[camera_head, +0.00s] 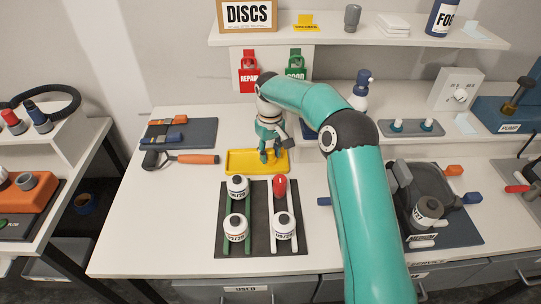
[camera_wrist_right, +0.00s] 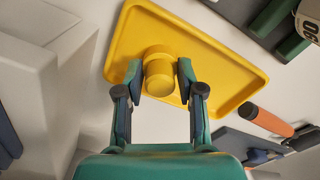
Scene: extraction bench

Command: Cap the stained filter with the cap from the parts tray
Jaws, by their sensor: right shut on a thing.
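My right gripper (camera_head: 269,154) is over the yellow parts tray (camera_head: 236,167) on the bench. In the right wrist view its two fingers (camera_wrist_right: 160,84) are closed on the sides of a round yellow cap (camera_wrist_right: 159,70), which is at the tray (camera_wrist_right: 215,62). I cannot tell whether the cap still touches the tray floor. A grey-brown topped filter (camera_head: 428,210) stands at the right on a dark fixture. I cannot tell which filter is stained. My left gripper is out of view.
A red piece (camera_head: 280,186) is on the rack (camera_head: 259,243). An orange-handled tool (camera_head: 190,159) lies left of the tray, before a dark mat (camera_head: 203,132). A shelf (camera_head: 345,34) overhangs the back. The bench's front left is clear.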

